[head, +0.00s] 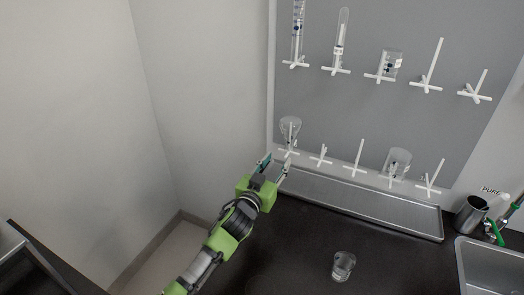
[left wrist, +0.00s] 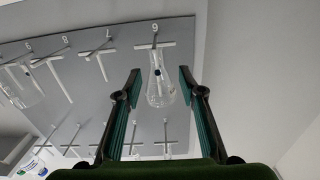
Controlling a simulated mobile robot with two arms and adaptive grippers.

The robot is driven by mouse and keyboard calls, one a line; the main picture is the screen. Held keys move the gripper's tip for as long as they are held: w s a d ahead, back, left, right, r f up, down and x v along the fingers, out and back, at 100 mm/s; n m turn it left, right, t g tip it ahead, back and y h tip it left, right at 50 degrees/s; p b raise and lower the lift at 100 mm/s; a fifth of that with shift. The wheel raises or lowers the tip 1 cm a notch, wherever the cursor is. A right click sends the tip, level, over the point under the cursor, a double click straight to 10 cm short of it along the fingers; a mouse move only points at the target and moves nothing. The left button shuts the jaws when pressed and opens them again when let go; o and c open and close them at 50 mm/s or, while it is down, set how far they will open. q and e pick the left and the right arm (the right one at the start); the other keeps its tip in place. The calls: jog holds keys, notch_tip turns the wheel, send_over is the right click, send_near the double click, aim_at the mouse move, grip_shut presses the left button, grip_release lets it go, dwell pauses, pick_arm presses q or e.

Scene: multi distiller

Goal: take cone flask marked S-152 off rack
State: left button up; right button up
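A clear cone flask (head: 290,129) hangs upside down on a white peg at the lower left of the grey rack board (head: 330,110). In the left wrist view the flask (left wrist: 161,90) hangs under a peg marked 9, with a dark spot on it. Its label is too small to read. My left gripper (head: 276,160) is open, just below and in front of the flask in the head view. In the left wrist view its fingertips (left wrist: 159,76) stand on either side of the flask, with gaps. I cannot tell the depth between them. My right gripper is not in view.
Other glassware hangs on the rack, including a beaker (head: 397,162) on the lower row. Several pegs are bare. A metal drip tray (head: 360,200) runs below. A glass beaker (head: 343,266) stands on the dark counter. A metal jug (head: 470,215) and sink (head: 490,268) are at right.

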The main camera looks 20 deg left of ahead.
aim_at(288, 148)
pick_arm(q)
jog(key=w+b, duration=0.1)
jog(key=w, duration=0.1)
jog(key=w+b, duration=0.1)
jog(key=w, duration=0.2)
jog(key=w+d+b, duration=0.1)
jog(key=w+b, duration=0.1)
jog(key=w, duration=0.1)
jog(key=shift+w+r, duration=0.1)
jog(key=shift+w+b, duration=0.55)
jog(key=shift+w, duration=0.55)
jog(key=shift+r, duration=0.1)
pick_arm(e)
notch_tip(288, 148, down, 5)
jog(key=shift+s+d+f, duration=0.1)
pick_arm(q)
jog(key=shift+c, duration=0.4)
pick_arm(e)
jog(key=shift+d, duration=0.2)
